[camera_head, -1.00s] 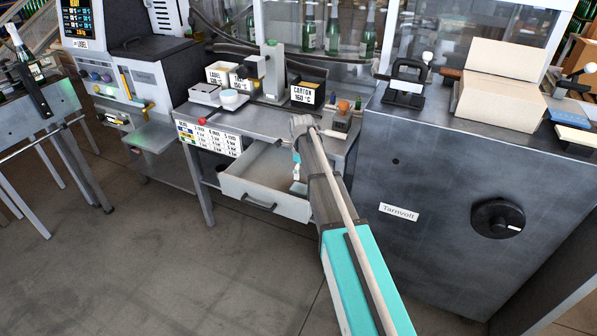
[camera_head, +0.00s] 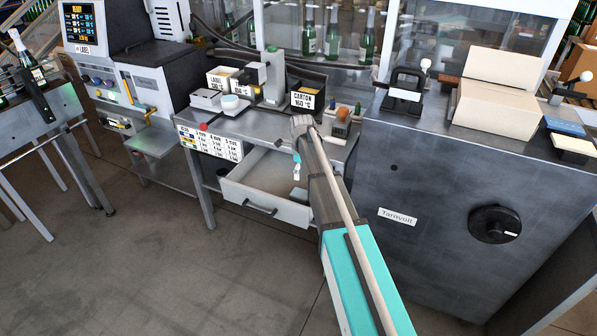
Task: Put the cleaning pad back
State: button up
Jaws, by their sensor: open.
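My gripper (camera_head: 297,173) is small in the picture and hangs over the right part of the open drawer (camera_head: 240,196) under the bench; its jaws are open, and nothing shows between them. A small pale grey-blue flat piece (camera_head: 298,194) lies in the drawer just below my gripper; I cannot tell whether it is the cleaning pad. A blue block (camera_head: 565,127) and a cream-topped block (camera_head: 573,146) sit on the right edge of the grey cabinet (camera_head: 440,170); either may be a pad. My arm hides the drawer's right side.
The bench (camera_head: 262,125) above the drawer holds labelled bins, a white tray (camera_head: 205,98), a press stand (camera_head: 273,80) and small coloured items. The cabinet closely flanks my arm on the right. Open floor (camera_head: 160,270) lies front left.

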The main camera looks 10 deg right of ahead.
jog(key=shift+s, duration=0.15)
jog(key=s+a+n, duration=0.1)
jog(key=s+n, duration=2.4)
jog(key=s, duration=0.3)
jog(key=shift+s+a, duration=0.15)
jog(key=shift+s, duration=0.25)
